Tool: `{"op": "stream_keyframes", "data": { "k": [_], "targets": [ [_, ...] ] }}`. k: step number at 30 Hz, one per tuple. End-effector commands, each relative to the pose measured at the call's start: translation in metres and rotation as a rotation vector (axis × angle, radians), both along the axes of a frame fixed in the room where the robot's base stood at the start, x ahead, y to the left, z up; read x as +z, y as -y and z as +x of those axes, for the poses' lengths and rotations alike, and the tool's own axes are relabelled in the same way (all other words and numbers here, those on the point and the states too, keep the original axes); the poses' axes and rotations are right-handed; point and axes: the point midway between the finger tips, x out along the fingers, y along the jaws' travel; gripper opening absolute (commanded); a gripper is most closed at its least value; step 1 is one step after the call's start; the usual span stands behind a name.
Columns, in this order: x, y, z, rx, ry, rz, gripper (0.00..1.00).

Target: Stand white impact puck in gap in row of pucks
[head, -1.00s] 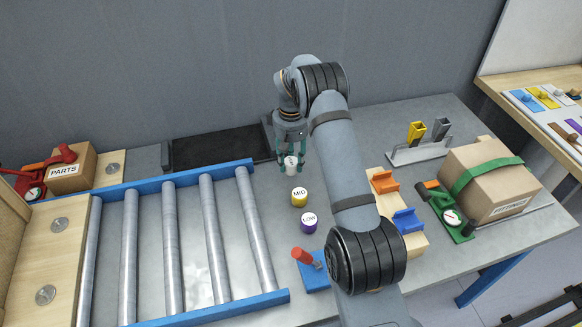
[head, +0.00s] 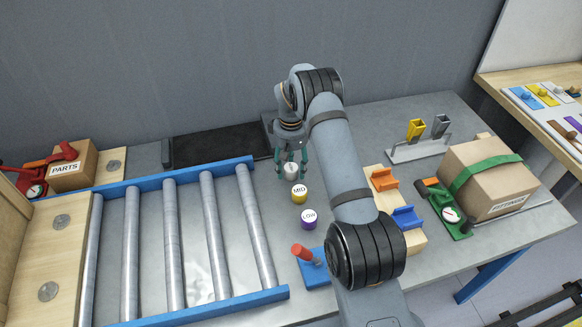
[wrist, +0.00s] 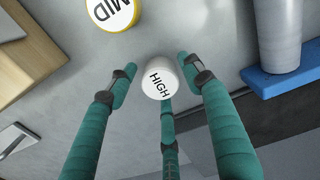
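The white puck, marked HIGH (wrist: 160,78), stands on the grey table between my fingers, its label facing up. It also shows in the head view (head: 291,168). My gripper (head: 291,172) is over it with fingers spread around it; in the wrist view my gripper (wrist: 157,80) shows gaps beside the puck at the two side fingers. Whether the third finger touches it I cannot tell. The yellow MID puck (head: 299,193) and the purple LOW puck (head: 309,217) stand in a line in front of the white one, with small spaces between them.
A roller conveyor with blue rails (head: 210,310) lies to the left. A blue block with a red handle (head: 312,270) stands in front of the pucks. A wooden block with orange and blue pieces (head: 375,200) and a strapped carton (head: 490,178) stand to the right. A dark mat (head: 215,145) lies behind.

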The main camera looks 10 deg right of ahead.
Motion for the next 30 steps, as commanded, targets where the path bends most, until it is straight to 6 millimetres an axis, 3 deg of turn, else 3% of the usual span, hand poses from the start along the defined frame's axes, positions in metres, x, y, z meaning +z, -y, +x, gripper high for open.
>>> {"op": "stream_keyframes", "data": {
  "k": [13, 24, 30],
  "targets": [
    [0.01, 0.0, 0.001, -0.001, 0.003, 0.0, 0.54],
    [0.086, 0.0, 0.001, 0.0, 0.005, 0.001, 0.54],
    [0.115, 0.0, 0.001, 0.0, 0.002, 0.001, 0.54]
  ]
}}
